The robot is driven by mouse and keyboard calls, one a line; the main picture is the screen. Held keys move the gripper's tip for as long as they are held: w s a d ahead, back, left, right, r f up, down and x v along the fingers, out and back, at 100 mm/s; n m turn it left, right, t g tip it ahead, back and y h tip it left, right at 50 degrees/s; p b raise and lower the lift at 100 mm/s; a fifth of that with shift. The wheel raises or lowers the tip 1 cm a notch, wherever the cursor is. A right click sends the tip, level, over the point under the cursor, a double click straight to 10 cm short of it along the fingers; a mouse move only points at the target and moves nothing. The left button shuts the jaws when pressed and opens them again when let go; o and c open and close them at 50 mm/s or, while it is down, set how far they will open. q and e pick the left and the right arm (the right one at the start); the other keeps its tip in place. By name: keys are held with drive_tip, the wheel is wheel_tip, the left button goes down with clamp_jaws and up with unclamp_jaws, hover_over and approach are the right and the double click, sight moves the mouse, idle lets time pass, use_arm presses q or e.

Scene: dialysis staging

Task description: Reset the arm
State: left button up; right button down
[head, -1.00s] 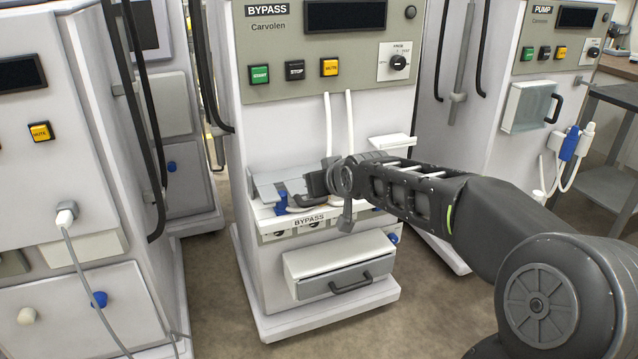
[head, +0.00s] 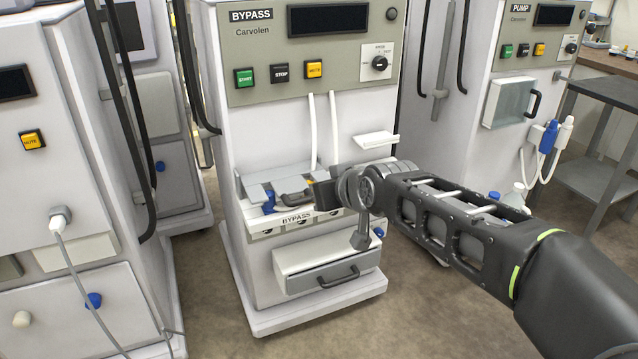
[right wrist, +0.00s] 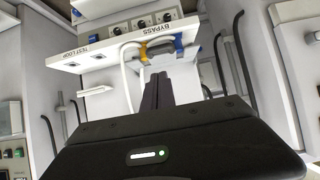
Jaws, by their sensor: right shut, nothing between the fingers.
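My right arm (head: 440,212) reaches in from the right in the head view. Its gripper (head: 324,193) is in front of the shelf (head: 262,228) of the BYPASS machine (head: 250,130), just right of a grey handle-like part (head: 294,197) and a blue part (head: 269,201). In the right wrist view the fingers (right wrist: 158,82) are together and empty, pointing toward the shelf with the blue and yellow parts (right wrist: 160,48). Whether they touch anything there I cannot tell. My left gripper is not in view.
A drawer (head: 325,262) with a dark handle sits below the shelf. The PUMP machine (head: 470,120) stands at the right beside a grey table (head: 600,90). Another white machine (head: 60,200) stands close at the left. Open floor (head: 430,320) lies in front.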

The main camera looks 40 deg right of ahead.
idle(0.6)
drive_tip(key=w+a+f+y, duration=0.2)
drive_tip(key=w+a+f, duration=0.3)
drive_tip(key=w+f, duration=0.3)
drive_tip(key=a+f+g+y, duration=0.1)
drive_tip(key=a+f, duration=0.5)
drive_tip(key=f, duration=0.3)
drive_tip(key=a+f+g+y, duration=0.1)
drive_tip(key=a+f, duration=0.4)
drive_tip(key=f, duration=0.4)
drive_tip(key=s+a+f+g+y, duration=0.1)
drive_tip(key=s+a+f+g, duration=0.1)
drive_tip(key=s+a+f, duration=0.35)
drive_tip(key=s+a+f+g+y, duration=0.1)
drive_tip(key=s+a+f, duration=0.2)
drive_tip(key=a+f, duration=0.45)
drive_tip(key=s+a+f+n+g+y, duration=0.1)
drive_tip(key=s+a+f+g, duration=0.25)
drive_tip(key=s+f, duration=0.35)
drive_tip(key=s+a+f+n+g+y, duration=0.15)
drive_tip(key=s+a+f, duration=0.3)
drive_tip(key=s, duration=0.45)
wheel_tip(320, 180, up, 21)
drive_tip(key=p, duration=2)
drive_tip(key=shift+w+a, duration=0.25)
drive_tip(key=shift+w, duration=0.05)
